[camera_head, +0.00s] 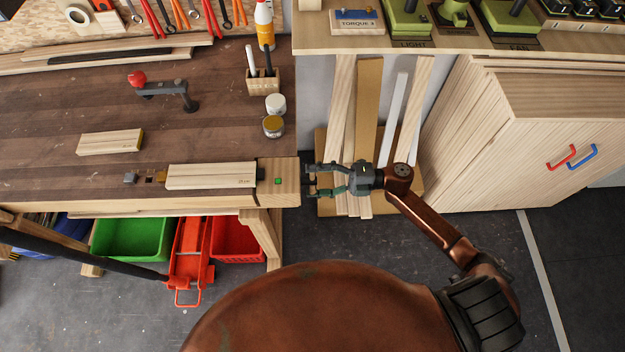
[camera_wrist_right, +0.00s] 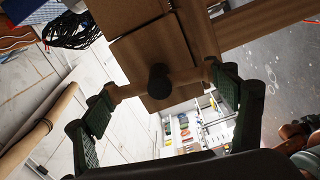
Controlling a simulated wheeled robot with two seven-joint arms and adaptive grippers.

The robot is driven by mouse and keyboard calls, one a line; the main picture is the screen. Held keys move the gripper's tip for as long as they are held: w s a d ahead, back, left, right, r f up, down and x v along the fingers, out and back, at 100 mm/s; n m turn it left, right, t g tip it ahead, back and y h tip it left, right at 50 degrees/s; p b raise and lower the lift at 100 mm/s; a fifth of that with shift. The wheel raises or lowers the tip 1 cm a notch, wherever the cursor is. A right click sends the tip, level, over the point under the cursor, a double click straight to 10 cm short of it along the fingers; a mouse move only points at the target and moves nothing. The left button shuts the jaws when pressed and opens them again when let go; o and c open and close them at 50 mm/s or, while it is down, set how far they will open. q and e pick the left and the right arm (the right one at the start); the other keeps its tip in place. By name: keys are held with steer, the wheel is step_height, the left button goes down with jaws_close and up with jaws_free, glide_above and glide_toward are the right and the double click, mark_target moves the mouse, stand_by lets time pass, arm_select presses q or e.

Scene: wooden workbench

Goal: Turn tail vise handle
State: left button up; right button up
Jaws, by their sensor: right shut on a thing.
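The tail vise (camera_head: 287,166) is the pale block at the bench's right end, with a small green square on top. Its handle, a wooden bar (camera_wrist_right: 185,77) through a dark round hub (camera_wrist_right: 159,84), shows in the right wrist view, lying nearly across the picture with a slight tilt. My right gripper (camera_head: 314,181) is just right of the vise, fingers toward it. In the wrist view its green fingers (camera_wrist_right: 160,80) are at the two ends of the bar, shut on it. The handle is mostly hidden in the head view. My left gripper is not in view.
A light board (camera_head: 210,176) lies against the vise jaw on the bench (camera_head: 60,130). Another board (camera_head: 110,142), a red-knobbed clamp (camera_head: 160,88) and jars (camera_head: 274,126) are further back. Planks (camera_head: 367,110) lean behind my right gripper. A wooden cabinet (camera_head: 550,130) stands at right.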

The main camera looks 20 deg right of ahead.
steer(key=o, duration=1.2)
steer(key=shift+c, duration=0.2)
steer(key=v, duration=1.2)
